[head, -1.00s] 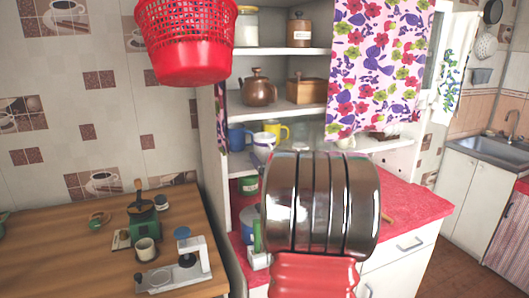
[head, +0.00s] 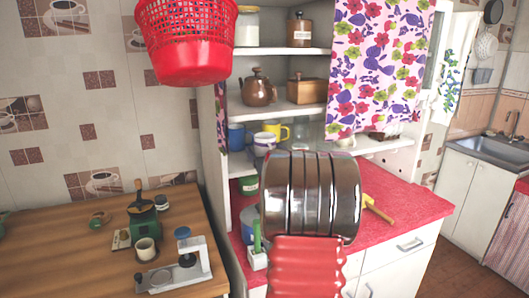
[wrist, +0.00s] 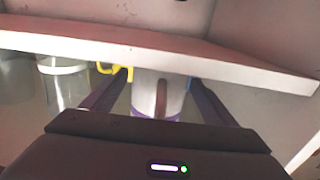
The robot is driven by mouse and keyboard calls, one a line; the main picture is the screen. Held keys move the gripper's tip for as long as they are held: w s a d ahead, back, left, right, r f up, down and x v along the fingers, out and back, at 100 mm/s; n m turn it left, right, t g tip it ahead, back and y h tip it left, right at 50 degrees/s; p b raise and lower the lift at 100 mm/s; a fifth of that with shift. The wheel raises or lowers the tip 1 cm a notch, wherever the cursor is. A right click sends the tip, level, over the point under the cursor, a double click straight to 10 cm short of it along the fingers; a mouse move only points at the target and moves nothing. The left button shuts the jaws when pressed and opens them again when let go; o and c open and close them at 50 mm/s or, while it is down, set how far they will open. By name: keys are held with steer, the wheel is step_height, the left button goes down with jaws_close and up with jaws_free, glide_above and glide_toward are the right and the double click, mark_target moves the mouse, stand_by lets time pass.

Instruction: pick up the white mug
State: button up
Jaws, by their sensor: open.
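The white mug (head: 263,143) stands upright on the middle shelf of the cupboard in the head view, between a blue mug (head: 236,137) and a yellow mug (head: 280,131). In the wrist view, which looks upside down, the white mug (wrist: 158,95) shows with a purple rim and its handle facing me. My gripper (wrist: 158,80) is open, with a finger on either side of the mug in the picture. I cannot tell how deep the mug sits between the fingers, and I see no contact.
The yellow mug (wrist: 118,70) and a clear glass (wrist: 62,80) are close beside the fingers in the wrist view. The shelf edge (wrist: 230,62) runs across it. A red basket (head: 187,45) hangs at upper left, and a flowered curtain (head: 375,65) hangs at right.

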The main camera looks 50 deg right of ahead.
mark_target(268, 143)
steer(key=shift+c, duration=0.2)
steer(key=c, duration=1.3)
steer(key=shift+r, duration=0.2)
steer(key=shift+r, duration=1.7)
steer(key=v, duration=1.8)
steer(key=shift+f, duration=0.1)
